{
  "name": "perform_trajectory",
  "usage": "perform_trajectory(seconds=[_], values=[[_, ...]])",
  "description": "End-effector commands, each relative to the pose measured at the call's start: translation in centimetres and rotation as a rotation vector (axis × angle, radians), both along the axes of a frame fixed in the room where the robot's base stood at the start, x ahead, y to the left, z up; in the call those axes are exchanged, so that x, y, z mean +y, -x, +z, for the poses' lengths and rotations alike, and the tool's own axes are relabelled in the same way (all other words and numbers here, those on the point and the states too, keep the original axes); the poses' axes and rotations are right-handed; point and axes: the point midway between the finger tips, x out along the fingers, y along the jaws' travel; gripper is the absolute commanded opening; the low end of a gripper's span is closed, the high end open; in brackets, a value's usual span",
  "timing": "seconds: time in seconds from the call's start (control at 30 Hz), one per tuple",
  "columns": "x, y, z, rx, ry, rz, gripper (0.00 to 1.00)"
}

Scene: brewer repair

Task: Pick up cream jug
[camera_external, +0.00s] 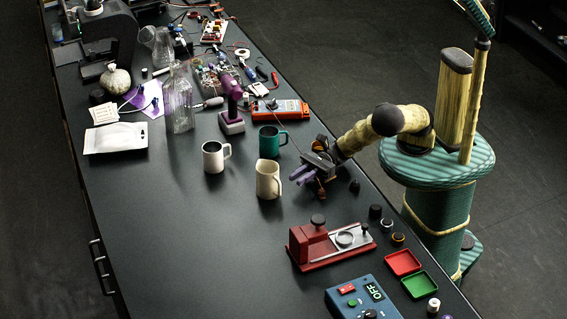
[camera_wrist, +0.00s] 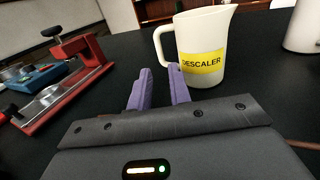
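The cream jug (camera_external: 268,182) stands upright on the black bench, just left of my gripper in the external view. In the wrist view the cream jug (camera_wrist: 200,32) has a spout, a handle on its left side and a yellow label reading "DESCALER". My gripper (camera_external: 298,175) is low over the bench beside it. Its two purple fingers, also in the wrist view (camera_wrist: 161,82), are apart with nothing between them. The right finger lies in front of the lower handle side in that view; I cannot tell whether it touches.
A green mug (camera_external: 270,142) stands behind the jug and a white mug (camera_external: 213,158) to its left.

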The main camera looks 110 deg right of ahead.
Motion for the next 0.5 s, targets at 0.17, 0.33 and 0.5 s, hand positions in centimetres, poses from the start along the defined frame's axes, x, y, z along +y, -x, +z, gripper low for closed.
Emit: perform_trajectory(seconds=[0.17,0.33,0.5], values=[[0.1,-0.3,0.1,-0.001,0.000,0.001,0.20],[0.8,-1.9,0.2,-0.001,0.000,0.002,0.20],[0.9,-2.4,0.0,0.001,-0.001,0.000,0.20]])
